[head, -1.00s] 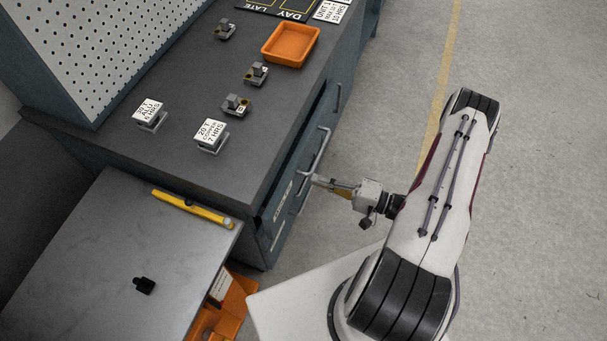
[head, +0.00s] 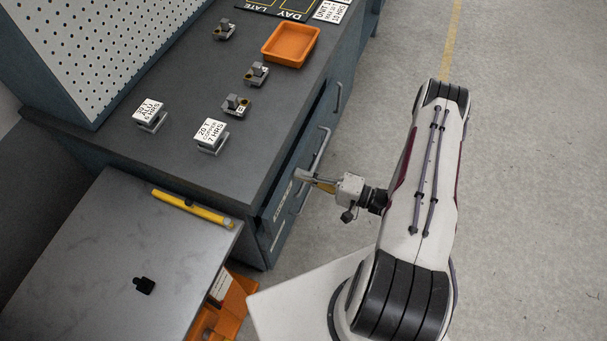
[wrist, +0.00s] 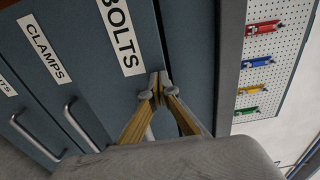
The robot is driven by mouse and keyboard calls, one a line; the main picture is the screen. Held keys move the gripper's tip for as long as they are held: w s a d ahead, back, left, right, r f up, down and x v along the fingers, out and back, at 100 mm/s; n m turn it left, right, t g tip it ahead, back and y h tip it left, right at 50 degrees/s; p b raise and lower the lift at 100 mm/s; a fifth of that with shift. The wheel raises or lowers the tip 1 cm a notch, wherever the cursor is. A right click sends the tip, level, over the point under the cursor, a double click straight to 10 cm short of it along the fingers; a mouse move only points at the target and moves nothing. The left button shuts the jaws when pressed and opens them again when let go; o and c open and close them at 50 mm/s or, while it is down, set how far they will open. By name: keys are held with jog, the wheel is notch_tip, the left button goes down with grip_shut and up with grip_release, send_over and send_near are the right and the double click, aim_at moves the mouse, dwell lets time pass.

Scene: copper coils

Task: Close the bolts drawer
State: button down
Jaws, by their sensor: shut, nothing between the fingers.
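The bolts drawer (wrist: 130,85), a blue-grey front with a white BOLTS label (wrist: 121,32), fills the middle of the wrist view. In the head view it is the top drawer front (head: 293,175) on the bench's right side, seen steeply from above. Its grey handle (head: 318,160) shows there; in the wrist view the handle is mostly hidden behind my fingers. My gripper (wrist: 157,86) is shut and empty, its fingertips at the drawer front near its upper edge. It also shows in the head view (head: 300,175). A narrow dark gap shows under the countertop; I cannot tell how far the drawer stands out.
A CLAMPS drawer (wrist: 62,95) with a handle (wrist: 80,128) lies beside the bolts drawer in the wrist view. The bench top (head: 190,80) holds an orange tray (head: 290,45) and sign stands. A metal table (head: 100,260) stands front left. The floor at right is open.

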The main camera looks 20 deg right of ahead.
aim_at(293, 172)
jog(key=shift+x, duration=2.45)
jog(key=shift+d, duration=0.15)
jog(key=v, duration=1.4)
jog(key=shift+s, duration=0.1)
